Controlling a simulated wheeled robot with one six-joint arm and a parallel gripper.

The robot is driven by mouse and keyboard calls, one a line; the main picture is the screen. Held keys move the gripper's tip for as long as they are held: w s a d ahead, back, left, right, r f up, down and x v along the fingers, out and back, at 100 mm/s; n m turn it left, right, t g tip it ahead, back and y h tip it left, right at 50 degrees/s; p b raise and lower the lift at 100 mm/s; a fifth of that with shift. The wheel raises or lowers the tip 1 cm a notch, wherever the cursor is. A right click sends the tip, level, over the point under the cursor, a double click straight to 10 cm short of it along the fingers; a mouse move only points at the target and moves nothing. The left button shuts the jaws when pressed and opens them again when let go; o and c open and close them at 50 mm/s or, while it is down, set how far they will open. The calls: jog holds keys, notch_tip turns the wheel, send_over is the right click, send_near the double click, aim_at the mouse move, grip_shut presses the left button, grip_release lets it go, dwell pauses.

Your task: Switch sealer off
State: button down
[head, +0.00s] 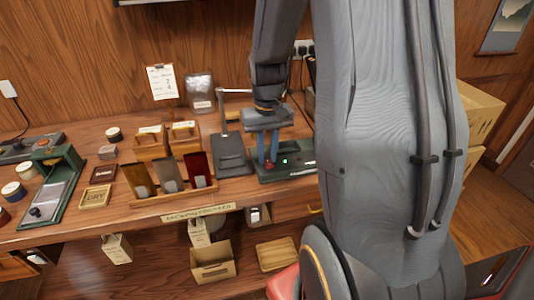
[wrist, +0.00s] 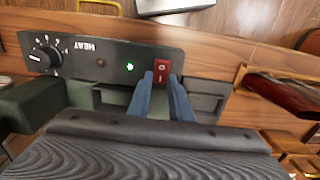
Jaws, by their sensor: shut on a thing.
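The sealer (head: 300,172) is a dark green and black machine on the bench. Its front panel (wrist: 85,58) shows in the wrist view, with a "HEAT" label, a black dial (wrist: 44,57), a dull dark red lamp (wrist: 100,62) and a lit green lamp (wrist: 130,67). A red rocker switch (wrist: 161,73) marked in white sits at the panel's right end. My gripper (head: 268,160) points down at the sealer's front. In the wrist view its blue fingers (wrist: 164,78) stand on either side of the red switch, shut on it. The switch's lower part is partly hidden.
A wooden stand with several pouches (head: 172,185) and a dark grey device (head: 231,155) stand left of the sealer. A green device (head: 55,188) and round tins are farther left. Cardboard boxes (head: 480,115) are at right.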

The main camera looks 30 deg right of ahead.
aim_at(270, 166)
jog(key=shift+s+a+r+t+h+b, duration=0.15)
jog(key=shift+s+t+h, duration=0.1)
jog(key=shift+t, duration=0.55)
jog(key=shift+s+t+h+b, duration=0.15)
jog(key=shift+t+h, duration=0.1)
jog(key=shift+t, duration=0.55)
jog(key=c, duration=1.6)
grip_release()
jog(key=shift+b+v, duration=0.3)
jog(key=shift+v, duration=3.6)
